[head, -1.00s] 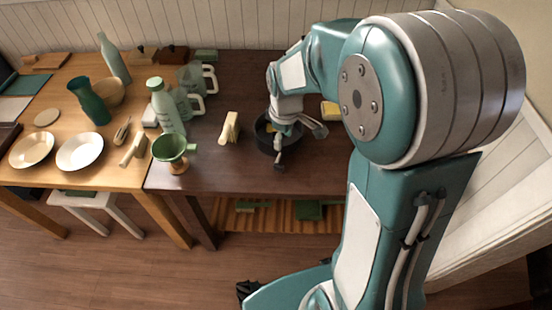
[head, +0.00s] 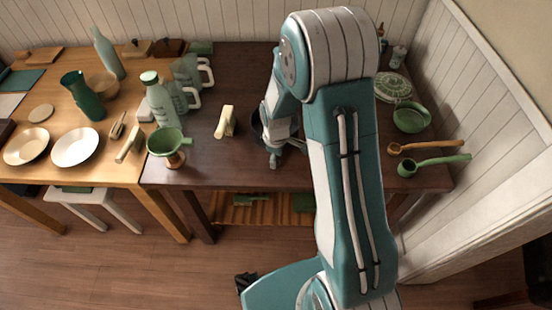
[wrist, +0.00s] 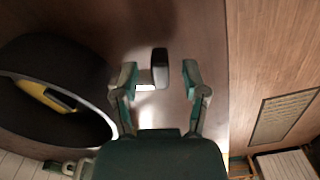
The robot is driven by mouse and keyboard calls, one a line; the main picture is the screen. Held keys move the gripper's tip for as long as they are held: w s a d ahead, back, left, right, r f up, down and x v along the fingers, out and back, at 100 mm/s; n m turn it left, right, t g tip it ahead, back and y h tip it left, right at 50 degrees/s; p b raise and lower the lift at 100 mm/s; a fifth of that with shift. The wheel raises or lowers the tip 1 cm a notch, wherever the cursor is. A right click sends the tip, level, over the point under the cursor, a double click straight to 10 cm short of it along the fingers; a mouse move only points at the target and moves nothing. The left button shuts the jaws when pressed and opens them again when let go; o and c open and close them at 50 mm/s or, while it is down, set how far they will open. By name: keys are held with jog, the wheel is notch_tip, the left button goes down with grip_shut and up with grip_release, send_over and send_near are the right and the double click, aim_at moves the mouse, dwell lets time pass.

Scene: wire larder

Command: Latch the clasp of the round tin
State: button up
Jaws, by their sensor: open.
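The round tin shows in the wrist view as a dark curved shell (wrist: 70,55) at the left, with a yellow patch (wrist: 40,95) inside its dark ring. In the head view the tin (head: 256,126) stands on the dark table, mostly hidden behind my arm. A small dark tab (wrist: 159,62), seemingly the clasp, stands out beside the tin. My gripper (wrist: 159,76) is open, with one finger on each side of this tab and visible gaps. In the head view my gripper (head: 277,158) points down at the tin's near side. I cannot tell the clasp's angle.
A cream block (head: 225,122) stands left of the tin. A green funnel (head: 168,143), a bottle (head: 161,103) and jugs (head: 186,71) are farther left. The table's front edge is close.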

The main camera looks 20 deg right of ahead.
jog(key=shift+f, duration=0.5)
grip_shut()
jog(key=shift+a+m, duration=0.1)
jog(key=shift+m, duration=0.2)
jog(key=shift+w+a+m, duration=0.3)
jog(key=shift+a+m, duration=0.25)
jog(key=shift+m, duration=0.65)
jog(key=m, duration=0.1)
jog(key=w+a+m, duration=0.1)
jog(key=m, duration=0.1)
jog(key=shift+a+m, duration=0.15)
jog(key=shift+m, duration=0.15)
jog(key=m, duration=0.1)
jog(key=w+m, duration=0.1)
jog(key=m, duration=0.1)
jog(key=shift+w+a+m, duration=0.3)
jog(key=shift+a, duration=0.1)
jog(key=shift+w+a+m, duration=0.1)
jog(key=shift+w+m, duration=0.35)
jog(key=shift+m, duration=0.55)
jog(key=shift+w+a+m, duration=0.1)
jog(key=shift+w+m, duration=0.3)
jog(key=shift+m, duration=0.6)
